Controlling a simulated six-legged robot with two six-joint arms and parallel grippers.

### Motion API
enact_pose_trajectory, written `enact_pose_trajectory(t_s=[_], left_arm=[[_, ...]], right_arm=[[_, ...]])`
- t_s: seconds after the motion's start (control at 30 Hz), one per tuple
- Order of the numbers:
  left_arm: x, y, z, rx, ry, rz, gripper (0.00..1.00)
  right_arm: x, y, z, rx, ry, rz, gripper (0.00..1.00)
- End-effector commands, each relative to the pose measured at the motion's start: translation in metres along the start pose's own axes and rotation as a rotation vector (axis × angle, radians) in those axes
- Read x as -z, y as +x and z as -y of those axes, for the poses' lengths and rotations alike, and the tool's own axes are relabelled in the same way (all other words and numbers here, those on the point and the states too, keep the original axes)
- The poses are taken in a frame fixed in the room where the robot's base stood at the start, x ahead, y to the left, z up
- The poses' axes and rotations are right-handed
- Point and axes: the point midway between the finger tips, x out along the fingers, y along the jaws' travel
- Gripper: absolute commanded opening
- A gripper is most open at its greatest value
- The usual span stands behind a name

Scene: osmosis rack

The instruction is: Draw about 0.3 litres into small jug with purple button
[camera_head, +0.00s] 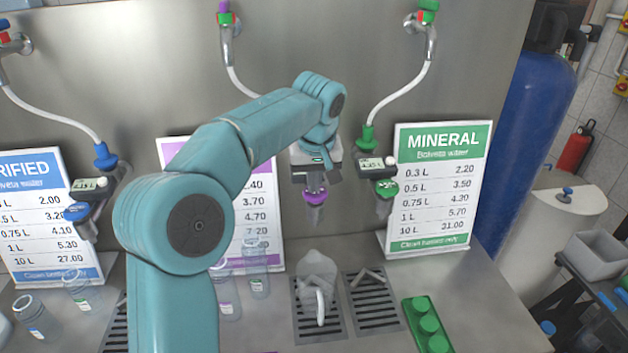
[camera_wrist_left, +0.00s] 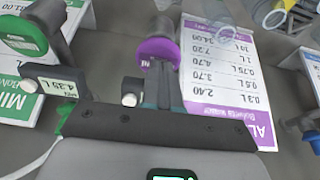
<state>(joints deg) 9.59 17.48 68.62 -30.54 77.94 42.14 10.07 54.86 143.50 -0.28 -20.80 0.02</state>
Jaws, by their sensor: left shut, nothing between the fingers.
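The purple tap (camera_head: 315,197) hangs in the middle, with its purple cap (camera_wrist_left: 157,50) in the left wrist view. My left gripper (camera_head: 315,180) is in front of the tap's upper part, its fingers (camera_wrist_left: 163,92) shut and empty just beside the cap; I cannot tell whether they touch. My right gripper is not in view.
The green tap (camera_head: 385,190) with a lit display (camera_head: 376,164) is close on the right. A blue tap (camera_head: 80,212) is at left. Price signs (camera_head: 435,190) stand behind. Clear bottles (camera_head: 255,275) and a green block (camera_head: 427,325) flank the grates.

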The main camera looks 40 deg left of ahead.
Motion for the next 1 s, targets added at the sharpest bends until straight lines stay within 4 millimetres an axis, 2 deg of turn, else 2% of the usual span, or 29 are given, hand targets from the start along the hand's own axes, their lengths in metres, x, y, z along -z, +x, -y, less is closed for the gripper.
enact_pose_trajectory(t_s=[0.17,0.37,1.0], left_arm=[[0.0,0.0,0.0,0.0,0.0,0.0,0.0],[-0.006,0.019,0.0,0.001,0.001,0.001,0.0],[-0.008,0.021,0.0,0.008,0.004,0.011,0.0]], right_arm=[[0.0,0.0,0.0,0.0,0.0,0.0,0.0],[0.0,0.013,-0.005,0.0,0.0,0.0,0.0],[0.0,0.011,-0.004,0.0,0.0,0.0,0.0]])
